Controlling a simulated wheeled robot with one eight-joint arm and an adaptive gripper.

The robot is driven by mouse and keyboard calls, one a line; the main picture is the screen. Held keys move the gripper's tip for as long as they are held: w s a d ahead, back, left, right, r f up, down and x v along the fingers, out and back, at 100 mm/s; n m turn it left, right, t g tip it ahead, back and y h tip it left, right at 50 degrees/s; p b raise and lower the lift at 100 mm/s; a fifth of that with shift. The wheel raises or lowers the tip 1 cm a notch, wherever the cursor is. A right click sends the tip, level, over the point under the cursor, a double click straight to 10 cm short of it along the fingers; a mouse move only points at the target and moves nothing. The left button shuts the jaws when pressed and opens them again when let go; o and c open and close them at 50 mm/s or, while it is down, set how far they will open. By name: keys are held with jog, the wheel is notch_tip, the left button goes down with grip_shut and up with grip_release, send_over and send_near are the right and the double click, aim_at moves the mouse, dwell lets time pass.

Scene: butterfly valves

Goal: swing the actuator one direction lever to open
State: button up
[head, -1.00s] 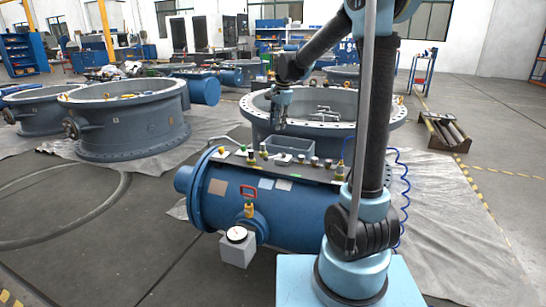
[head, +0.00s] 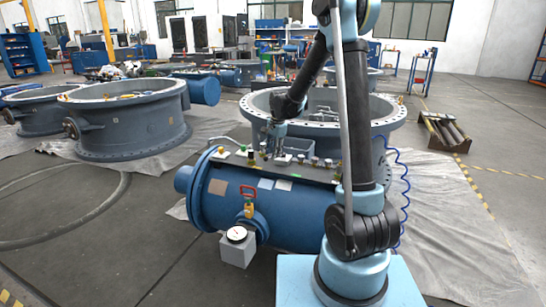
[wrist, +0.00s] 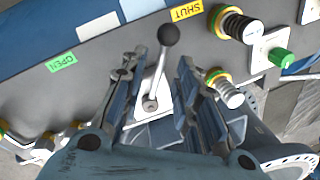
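The direction lever (wrist: 160,66) shows in the wrist view: a light metal arm with a black ball knob (wrist: 168,34), on a pale base plate on the grey panel (wrist: 105,52). It points up the picture, nearer the yellow SHUT label (wrist: 186,10) than the green OPEN label (wrist: 62,63). My gripper (wrist: 163,58) is open, with one finger on each side of the lever. Gaps show on both sides, and the knob stands past the fingertips. In the head view my gripper (head: 272,152) is low over the panel on the blue cylinder (head: 285,212); the lever is too small to tell there.
Brass-collared fittings (wrist: 232,25) and a green knob (wrist: 281,58) sit right of the lever; another fitting (wrist: 226,88) is close to the right finger. A dial gauge (head: 237,235) stands in front of the cylinder.

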jog(key=shift+w+a+f, duration=0.15)
jog(key=shift+f, duration=0.9)
grip_shut()
